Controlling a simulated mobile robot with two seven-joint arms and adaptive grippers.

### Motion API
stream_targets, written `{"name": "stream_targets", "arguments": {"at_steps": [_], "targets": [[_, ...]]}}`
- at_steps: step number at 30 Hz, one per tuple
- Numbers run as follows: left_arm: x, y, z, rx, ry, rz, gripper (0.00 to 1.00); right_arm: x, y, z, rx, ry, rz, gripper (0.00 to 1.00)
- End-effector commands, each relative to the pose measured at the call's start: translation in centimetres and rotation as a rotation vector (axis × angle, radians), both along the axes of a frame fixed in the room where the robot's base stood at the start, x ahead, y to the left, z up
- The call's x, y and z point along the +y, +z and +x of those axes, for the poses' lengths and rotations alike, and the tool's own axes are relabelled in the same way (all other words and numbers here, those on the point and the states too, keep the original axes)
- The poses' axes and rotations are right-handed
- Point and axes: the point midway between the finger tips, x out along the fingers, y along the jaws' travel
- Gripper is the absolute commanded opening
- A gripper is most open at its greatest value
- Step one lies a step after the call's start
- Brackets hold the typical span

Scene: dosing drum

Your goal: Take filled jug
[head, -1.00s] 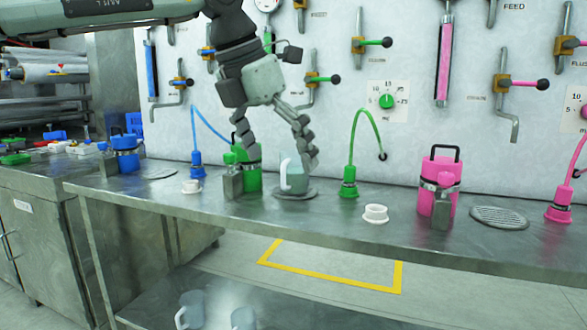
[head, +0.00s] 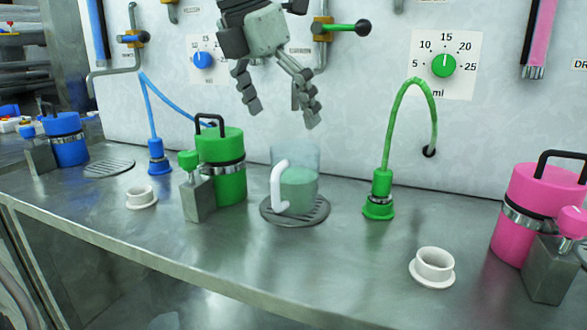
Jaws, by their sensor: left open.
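The filled jug (head: 299,188) is clear with a white handle on its left side. It holds pale green liquid in its lower half. It stands upright on a round dark drain grate (head: 318,214) on the steel bench. My left gripper (head: 281,112) is above the jug, its dark jointed fingers spread apart and pointing down. The fingers are open and empty, with a gap between them and the jug's rim. My right gripper is not in view.
A green drum (head: 222,150) with a grey block (head: 198,196) stands close left of the jug. A green hose fitting (head: 379,192) is to its right. White ring cups (head: 433,268) and (head: 141,196) sit near the front. A pink drum (head: 535,205) stands at right.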

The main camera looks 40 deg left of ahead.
Motion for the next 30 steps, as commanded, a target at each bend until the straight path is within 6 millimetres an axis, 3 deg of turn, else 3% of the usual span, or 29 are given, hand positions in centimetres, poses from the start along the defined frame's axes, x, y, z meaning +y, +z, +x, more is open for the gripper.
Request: {"name": "stream_targets", "arguments": {"at_steps": [5, 16, 21, 30], "targets": [[0.0, -0.7, 0.2, 0.002, 0.000, -0.001, 0.98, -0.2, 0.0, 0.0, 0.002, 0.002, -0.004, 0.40], [0.3, -5.1, 1.6, 0.004, -0.001, -0.004, 0.98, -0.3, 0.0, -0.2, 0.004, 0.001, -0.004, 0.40], [0.3, -7.1, 2.4, 0.001, 0.000, 0.000, 0.98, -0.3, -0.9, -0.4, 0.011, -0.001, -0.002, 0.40], [0.3, -7.4, 2.5, -0.001, 0.001, -0.001, 0.97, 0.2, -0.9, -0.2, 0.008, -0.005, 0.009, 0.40]]}}
